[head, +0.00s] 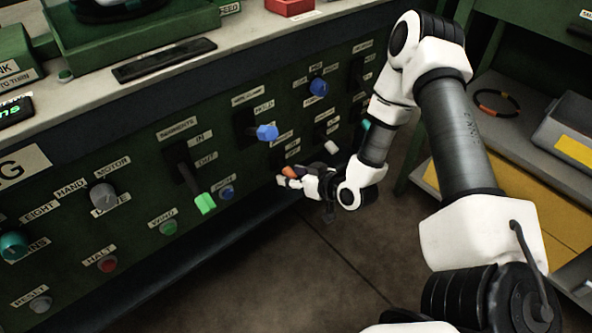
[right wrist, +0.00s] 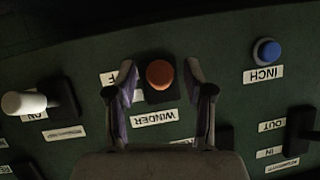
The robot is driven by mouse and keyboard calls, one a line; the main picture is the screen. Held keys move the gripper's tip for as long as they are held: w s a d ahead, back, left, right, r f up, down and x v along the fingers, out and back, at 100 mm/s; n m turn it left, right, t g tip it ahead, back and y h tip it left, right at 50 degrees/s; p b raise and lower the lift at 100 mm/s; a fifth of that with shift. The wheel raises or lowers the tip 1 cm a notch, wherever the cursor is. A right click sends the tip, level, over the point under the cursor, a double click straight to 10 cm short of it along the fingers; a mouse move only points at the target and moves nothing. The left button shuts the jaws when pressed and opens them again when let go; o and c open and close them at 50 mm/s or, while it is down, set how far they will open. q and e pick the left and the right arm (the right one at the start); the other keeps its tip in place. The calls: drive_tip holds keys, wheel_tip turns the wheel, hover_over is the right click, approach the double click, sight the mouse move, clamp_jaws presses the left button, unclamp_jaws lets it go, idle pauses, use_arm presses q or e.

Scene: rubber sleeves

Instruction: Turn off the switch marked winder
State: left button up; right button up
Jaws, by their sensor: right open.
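The winder switch is an orange-tipped lever on the green panel. In the right wrist view its orange tip (right wrist: 160,74) sits beside an upside-down WINDER label (right wrist: 155,118). A partly hidden label ending in F (right wrist: 108,79) shows beside it. In the head view the orange tip (head: 290,172) is just behind my right gripper (head: 282,179). My right gripper is open, with one finger on each side of the orange tip in the right wrist view (right wrist: 160,72). I see no clear contact with the lever. My left gripper is out of view.
A blue INCH button (right wrist: 267,51) and a white-tipped switch (right wrist: 25,103) flank the orange lever in the right wrist view. A blue-tipped lever (head: 267,132) and a green-tipped lever (head: 204,203) are nearby in the head view. The floor (head: 300,275) before the panel is clear.

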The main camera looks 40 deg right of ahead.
sight(295, 176)
drive_tip(key=v, duration=0.6)
drive_tip(key=shift+s+d+r, duration=0.1)
drive_tip(key=shift+s+d, duration=0.05)
drive_tip(key=shift+s+r, duration=0.2)
drive_tip(key=shift+s, duration=0.2)
